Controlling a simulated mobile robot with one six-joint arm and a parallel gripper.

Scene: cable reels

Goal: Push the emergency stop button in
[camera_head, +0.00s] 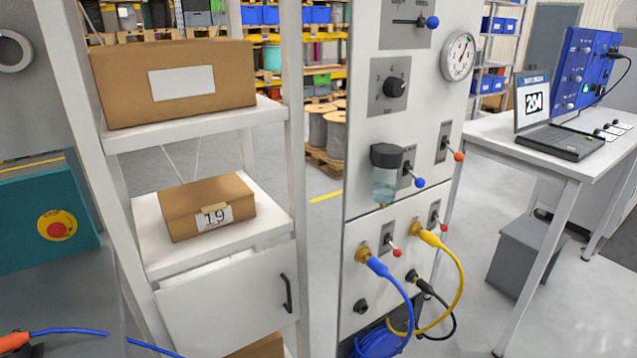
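The emergency stop button (57,230) is a red mushroom head on a round yellow plate. It sits on the front of a teal box (30,225) at the left edge of the head view. I cannot tell from here whether it is pressed in. My gripper does not show in this view, and nothing touches the button.
A white shelf (250,118) with cardboard boxes (175,90) stands right of the teal box. A grey panel (440,90) with switches, a gauge and cables stands in the middle. A table (500,125) with a laptop (555,140) is at right. A blue cable (70,331) lies low at left.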

